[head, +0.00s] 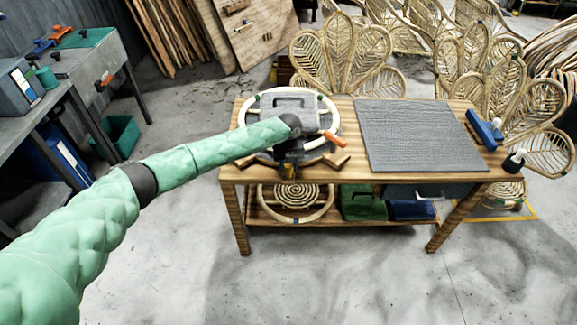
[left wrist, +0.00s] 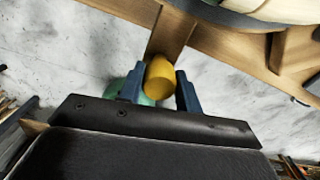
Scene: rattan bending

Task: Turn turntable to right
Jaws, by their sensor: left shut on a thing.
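The turntable (head: 327,122) is a round fixture with a pale rattan ring, at the left end of the wooden workbench. Its dark rim (left wrist: 235,17) shows at the top right in the left wrist view. My left gripper (head: 287,166) is at the turntable's front side, above the bench's front edge. Its blue fingers (left wrist: 160,84) are shut on a yellow knob (left wrist: 159,78), one finger on each side of it. My arm and gripper hide part of the turntable's middle and front. My right gripper is not in view.
An orange handle (head: 335,139) sticks out at the turntable's right. A grey mat (head: 420,135) covers much of the bench (head: 360,178). A blue tool (head: 484,128) lies at its right end. Bins (head: 363,203) stand on the lower shelf. The floor in front is clear.

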